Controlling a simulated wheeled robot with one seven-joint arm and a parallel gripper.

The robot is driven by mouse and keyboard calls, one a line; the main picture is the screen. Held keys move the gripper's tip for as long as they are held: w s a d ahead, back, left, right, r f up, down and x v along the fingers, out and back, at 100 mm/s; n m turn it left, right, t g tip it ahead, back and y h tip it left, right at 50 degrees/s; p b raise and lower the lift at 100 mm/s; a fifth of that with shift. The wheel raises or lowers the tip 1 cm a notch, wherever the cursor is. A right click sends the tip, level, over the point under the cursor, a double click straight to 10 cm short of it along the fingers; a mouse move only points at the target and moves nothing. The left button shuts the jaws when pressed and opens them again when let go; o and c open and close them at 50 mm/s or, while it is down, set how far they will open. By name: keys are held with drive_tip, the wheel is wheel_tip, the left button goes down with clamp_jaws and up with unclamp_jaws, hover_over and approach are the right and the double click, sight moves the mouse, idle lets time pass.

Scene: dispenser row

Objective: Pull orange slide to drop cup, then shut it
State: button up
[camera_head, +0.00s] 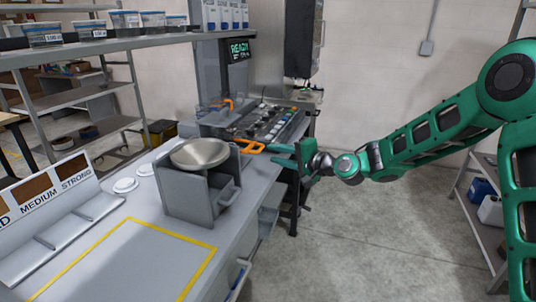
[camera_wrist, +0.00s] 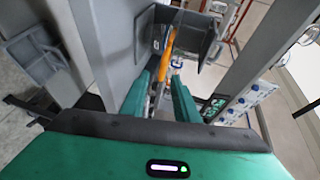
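An orange slide (camera_head: 250,147) sticks out from the dispenser beside the counter, with its outer end close to my gripper. In the wrist view the orange slide (camera_wrist: 169,40) runs out of a grey housing (camera_wrist: 193,35) toward my fingers. My gripper (camera_head: 279,155) has green fingers pointing left at the slide's end. In the wrist view the fingers of my gripper (camera_wrist: 164,78) stand apart, with the slide's near end at or just ahead of the gap between the tips. I cannot tell whether they touch it. I cannot make out a cup at the slide.
A grey holder with a round metal plate (camera_head: 200,153) stands on the counter close to the slide. A second orange piece (camera_head: 223,103) shows at the machine behind. A labelled tray (camera_head: 62,222) and a yellow-outlined area (camera_head: 137,262) lie in front. Floor is open right of the counter.

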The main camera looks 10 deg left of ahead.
drive_tip(key=shift+v, duration=1.5)
drive_tip(key=shift+d+f, duration=0.1)
drive_tip(key=s+d+f+n+g+h, duration=0.1)
drive_tip(key=s+d+h, duration=0.3)
drive_tip(key=d, duration=0.7)
drive_tip(key=s+d+f+n+g+h, duration=0.1)
drive_tip(key=s+d+h, duration=0.3)
drive_tip(key=d, duration=0.7)
drive_tip(key=s+d+f+n+g+h, duration=0.1)
drive_tip(key=s+d+f+h, duration=0.1)
drive_tip(key=s+d, duration=0.65)
drive_tip(key=s+d+r+m+g+h, duration=0.1)
drive_tip(key=s+d+m+g+h, duration=0.15)
drive_tip(key=s+d, duration=1.2)
drive_tip(key=s+d+m+g, duration=0.1)
drive_tip(key=s+d+g, duration=0.2)
drive_tip(key=s, duration=1.2)
drive_tip(key=shift+d+r, duration=0.2)
drive_tip(key=shift+d, duration=0.1)
drive_tip(key=shift+w, duration=0.1)
